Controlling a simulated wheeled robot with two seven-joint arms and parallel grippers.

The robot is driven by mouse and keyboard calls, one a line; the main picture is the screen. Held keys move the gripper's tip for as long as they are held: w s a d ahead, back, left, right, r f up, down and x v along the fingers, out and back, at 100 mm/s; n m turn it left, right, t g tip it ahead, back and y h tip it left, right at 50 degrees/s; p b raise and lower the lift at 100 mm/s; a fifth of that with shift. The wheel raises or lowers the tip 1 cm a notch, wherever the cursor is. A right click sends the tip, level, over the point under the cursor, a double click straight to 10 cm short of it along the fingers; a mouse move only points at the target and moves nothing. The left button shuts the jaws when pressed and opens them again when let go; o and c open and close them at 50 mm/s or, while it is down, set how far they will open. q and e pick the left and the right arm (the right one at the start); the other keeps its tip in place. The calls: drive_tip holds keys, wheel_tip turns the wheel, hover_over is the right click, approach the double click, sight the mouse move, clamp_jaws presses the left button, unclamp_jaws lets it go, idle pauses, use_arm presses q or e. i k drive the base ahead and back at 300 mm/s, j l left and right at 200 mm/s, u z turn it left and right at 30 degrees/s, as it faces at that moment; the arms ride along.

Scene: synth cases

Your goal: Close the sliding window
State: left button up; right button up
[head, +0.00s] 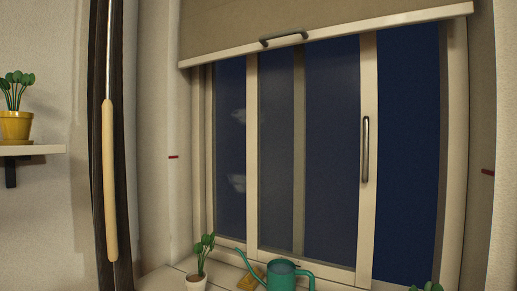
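The sliding window fills the middle and right of the head view. Its sliding sash has a cream left stile (252,150) and a cream right stile (369,220), with a grey vertical bar handle (366,150) on the right one. Right of this stile is a dark blue gap (408,150) reaching to the right side of the cream window frame (453,150), so the window stands partly open. Another upright (298,150) shows behind the sash's glass. The sash's lower right corner is near the bottom edge. Neither gripper is in view.
A beige blind (330,20) with a dark handle (284,39) covers the window's top. On the sill are a green watering can (285,276), a potted plant (198,268) and a small yellow item (250,280). A wooden-gripped rod (109,180) hangs left, near a shelf (30,150).

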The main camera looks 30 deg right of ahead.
sight(312, 107)
drive_tip(key=i+j, duration=0.1)
drive_tip(key=j, duration=0.25)
drive_tip(key=i+j, duration=0.1)
drive_tip(key=j, duration=0.25)
drive_tip(key=i+j, duration=0.15)
drive_tip(key=j, duration=0.2)
drive_tip(key=i+j, duration=0.1)
drive_tip(key=j, duration=0.2)
drive_tip(key=i+j, duration=0.1)
drive_tip(key=j, duration=0.25)
drive_tip(key=u, duration=0.05)
